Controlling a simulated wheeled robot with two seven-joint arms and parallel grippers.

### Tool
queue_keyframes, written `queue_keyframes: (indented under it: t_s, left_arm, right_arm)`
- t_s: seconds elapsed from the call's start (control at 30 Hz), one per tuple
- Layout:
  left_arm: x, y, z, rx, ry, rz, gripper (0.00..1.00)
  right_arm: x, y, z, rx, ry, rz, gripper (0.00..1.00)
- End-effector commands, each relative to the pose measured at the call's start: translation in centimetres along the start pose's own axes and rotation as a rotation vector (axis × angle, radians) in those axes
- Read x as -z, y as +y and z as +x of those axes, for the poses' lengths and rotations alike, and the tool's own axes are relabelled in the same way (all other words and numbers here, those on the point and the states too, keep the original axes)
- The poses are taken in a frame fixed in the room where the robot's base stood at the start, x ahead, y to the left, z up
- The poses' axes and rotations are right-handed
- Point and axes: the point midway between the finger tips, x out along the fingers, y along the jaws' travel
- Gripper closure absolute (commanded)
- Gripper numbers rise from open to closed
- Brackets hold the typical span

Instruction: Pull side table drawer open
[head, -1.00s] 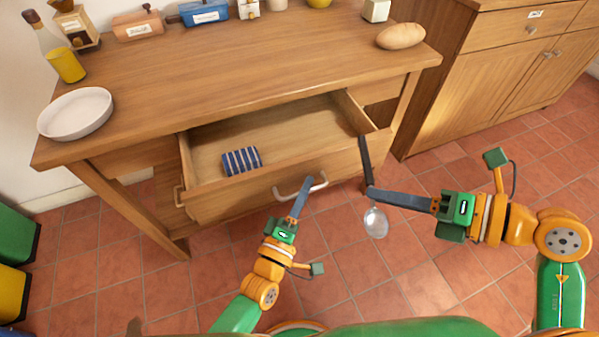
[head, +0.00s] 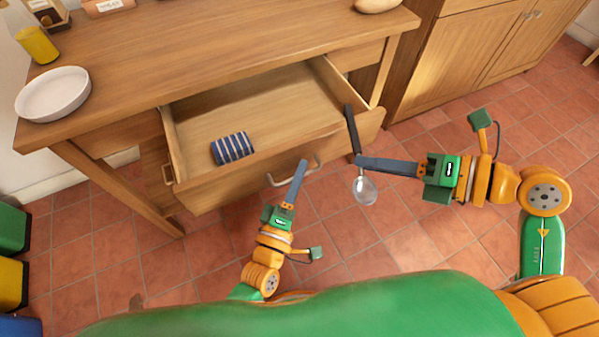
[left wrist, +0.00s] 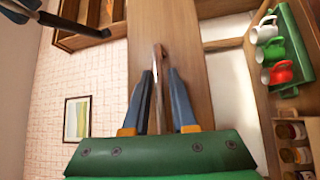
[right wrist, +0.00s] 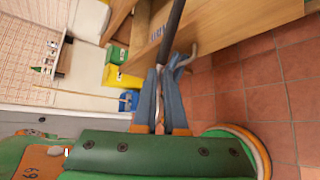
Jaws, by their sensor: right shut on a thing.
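The wooden drawer (head: 250,175) of the side table (head: 230,60) is pulled well out, its inside visible. A blue striped cloth (head: 232,148) lies in it. My left gripper (head: 302,166) is at the curved metal handle (head: 271,181) on the drawer front. In the left wrist view the handle (left wrist: 157,75) runs between its two fingers, which stand apart with gaps beside the bar. My right gripper (head: 360,162) is shut on a ladle (head: 364,190) with a dark shaft and metal bowl, held near the drawer's right front corner.
A white bowl (head: 54,95), a yellow cup (head: 38,46) and a bread loaf (head: 376,4) are on the tabletop. A wooden cabinet (head: 445,65) stands at the right. Coloured bins (head: 12,225) are at the left edge. The tiled floor before the drawer is open.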

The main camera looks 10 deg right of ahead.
Motion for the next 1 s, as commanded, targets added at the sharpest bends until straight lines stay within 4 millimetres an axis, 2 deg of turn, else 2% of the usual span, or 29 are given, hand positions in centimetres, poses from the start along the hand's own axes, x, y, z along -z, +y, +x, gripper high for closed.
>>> queue_keyframes:
  t_s: [0.23,0.37,0.8,1.0]
  left_arm:
    - [0.0,0.0,-0.1,-0.001,0.000,0.000,0.76]
    - [0.0,0.0,-1.1,0.000,0.000,0.001,0.76]
    - [-0.1,-0.1,-10.2,0.003,-0.002,0.000,0.76]
    - [0.0,-0.1,-12.0,0.001,-0.001,0.000,0.76]
  right_arm:
    - [0.0,0.0,0.0,0.000,0.000,0.000,1.00]
    - [0.0,0.1,0.0,0.000,0.000,0.000,1.00]
    - [0.0,-0.1,0.0,0.000,0.000,0.000,1.00]
    - [0.1,-0.2,0.1,0.000,0.000,0.000,1.00]
